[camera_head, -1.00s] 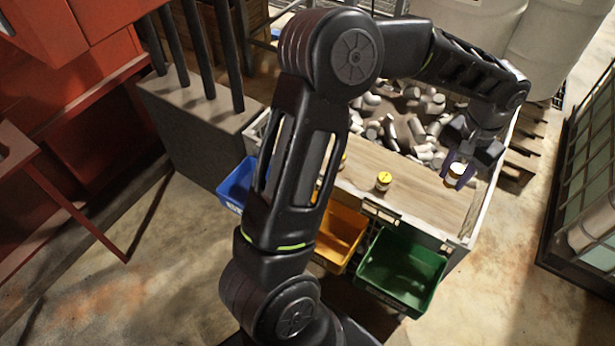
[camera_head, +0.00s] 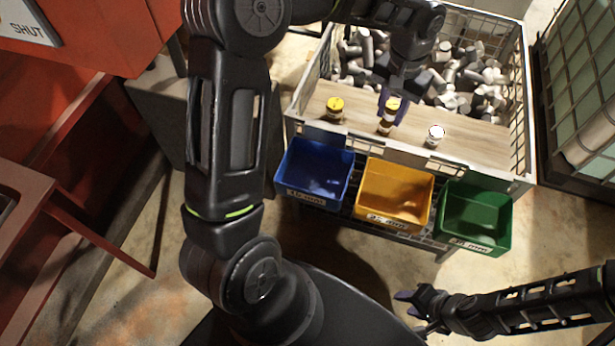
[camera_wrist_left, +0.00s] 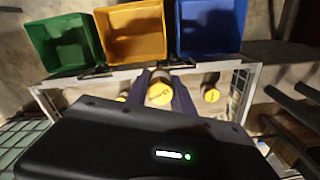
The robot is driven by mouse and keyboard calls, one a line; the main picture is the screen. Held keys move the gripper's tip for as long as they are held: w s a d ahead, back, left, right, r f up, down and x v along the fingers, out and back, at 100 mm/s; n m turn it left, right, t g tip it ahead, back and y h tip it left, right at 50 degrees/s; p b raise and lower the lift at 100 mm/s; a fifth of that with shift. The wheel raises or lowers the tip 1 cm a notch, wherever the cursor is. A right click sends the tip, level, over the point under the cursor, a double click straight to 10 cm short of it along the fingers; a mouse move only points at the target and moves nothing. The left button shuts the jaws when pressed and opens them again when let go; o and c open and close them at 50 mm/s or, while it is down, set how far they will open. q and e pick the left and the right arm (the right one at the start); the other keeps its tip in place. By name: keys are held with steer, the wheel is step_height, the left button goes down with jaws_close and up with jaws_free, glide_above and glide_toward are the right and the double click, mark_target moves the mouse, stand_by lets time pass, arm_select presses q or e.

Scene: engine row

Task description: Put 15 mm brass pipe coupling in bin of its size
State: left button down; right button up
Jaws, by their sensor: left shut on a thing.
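My left gripper (camera_head: 391,112) is shut on a yellow-topped coupling (camera_head: 386,128) over the wooden board; I cannot tell whether it touches the board. In the left wrist view this coupling (camera_wrist_left: 160,92) sits between the fingers. Another yellow-topped piece (camera_head: 335,106) stands to its left and a white-topped piece (camera_head: 435,133) to its right. Below the board's front edge hang a blue bin (camera_head: 315,172), an orange bin (camera_head: 393,190) and a green bin (camera_head: 476,215). The blue bin's label seems to read 15 mm; the others are blurred. My right gripper (camera_head: 414,312) is open and empty, low at the right.
A wire-mesh crate (camera_head: 517,90) holds many grey and white cylinders (camera_head: 465,75) behind the wooden board (camera_head: 480,145). A caged tank (camera_head: 585,90) stands at the right. Red machinery (camera_head: 90,30) is at the left. The floor in front of the bins is clear.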

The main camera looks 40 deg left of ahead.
arm_select(q)
steer(key=shift+s+a+f+m+b, duration=0.15)
steer(key=shift+a+f+m+b, duration=0.25)
steer(key=shift+f+m+b, duration=0.1)
steer(key=s+a+f+m+b, duration=0.4)
steer(key=a+f+m+b, duration=0.2)
steer(key=f+m, duration=0.3)
steer(key=m+b, duration=0.6)
steer(key=m, duration=0.7)
glide_above(315, 179)
steer(key=shift+f, duration=2.7)
steer(key=shift+f+b, duration=0.4)
steer(key=shift+f, duration=2.75)
steer(key=shift+f+b, duration=0.4)
steer(key=shift+f, duration=1.5)
